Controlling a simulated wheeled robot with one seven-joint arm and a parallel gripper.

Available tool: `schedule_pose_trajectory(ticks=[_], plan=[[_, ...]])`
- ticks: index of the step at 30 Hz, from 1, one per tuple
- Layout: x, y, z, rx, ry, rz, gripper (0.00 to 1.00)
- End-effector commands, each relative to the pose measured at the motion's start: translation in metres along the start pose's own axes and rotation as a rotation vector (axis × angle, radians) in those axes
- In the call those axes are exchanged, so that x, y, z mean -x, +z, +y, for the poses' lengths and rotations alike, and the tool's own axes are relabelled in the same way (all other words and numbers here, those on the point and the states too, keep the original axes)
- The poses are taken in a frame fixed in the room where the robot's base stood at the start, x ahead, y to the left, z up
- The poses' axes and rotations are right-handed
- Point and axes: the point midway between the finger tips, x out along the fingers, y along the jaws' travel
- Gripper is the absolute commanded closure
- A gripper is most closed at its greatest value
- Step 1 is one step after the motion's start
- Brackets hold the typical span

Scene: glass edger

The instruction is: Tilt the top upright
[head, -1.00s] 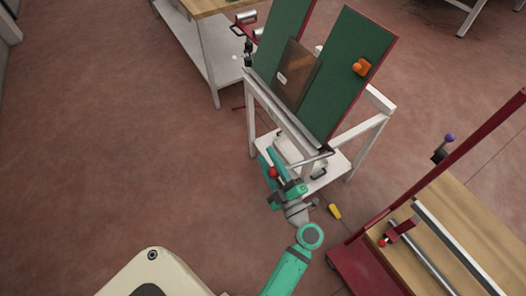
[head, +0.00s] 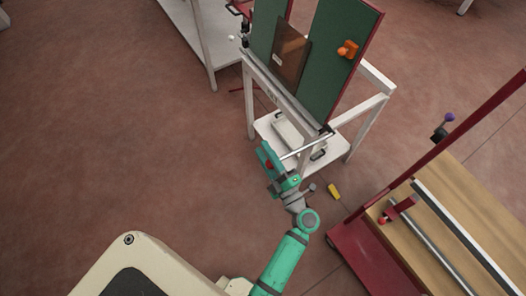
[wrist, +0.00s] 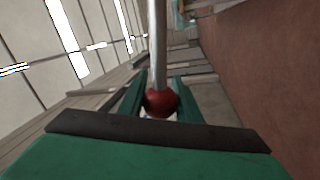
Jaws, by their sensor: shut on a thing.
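The top is a pair of green panels (head: 335,70) on a white frame (head: 250,110), and it stands steeply tilted. A brown pane (head: 291,50) leans against it, and an orange piece (head: 347,49) sits on the right panel. A steel lever (head: 305,145) runs from the frame's near right end toward my gripper (head: 268,158). In the wrist view, the lever rod (wrist: 157,45) ends in a red ball knob (wrist: 160,102) between my gripper's green fingers. My gripper is shut on this knob, low in front of the frame. Most of the knob is hidden in the head view.
A red-framed wooden bench (head: 460,220) stands close at the right. A white table (head: 200,50) stands behind to the left. A yellow object (head: 333,191) lies on the floor near my arm. The floor at left is clear.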

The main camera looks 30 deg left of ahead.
Motion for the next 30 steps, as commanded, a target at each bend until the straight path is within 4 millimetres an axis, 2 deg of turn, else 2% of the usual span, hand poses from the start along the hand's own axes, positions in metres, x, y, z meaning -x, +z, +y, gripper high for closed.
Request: schedule_pose_trajectory(ticks=[1,6,7,9,20,25,30], plan=[[0.001,-0.001,-0.01,-0.01,-0.014,-0.002,1.0],[0.002,0.0,-0.011,-0.011,-0.016,-0.004,1.0],[0.002,0.0,-0.011,-0.011,-0.016,-0.004,0.67],[0.002,0.0,-0.011,-0.011,-0.016,-0.004,0.51],[0.006,0.001,-0.006,-0.007,-0.009,-0.005,0.51],[0.028,0.001,-0.006,-0.008,-0.008,-0.006,0.51],[0.06,0.001,-0.006,-0.008,-0.01,-0.008,0.51]])
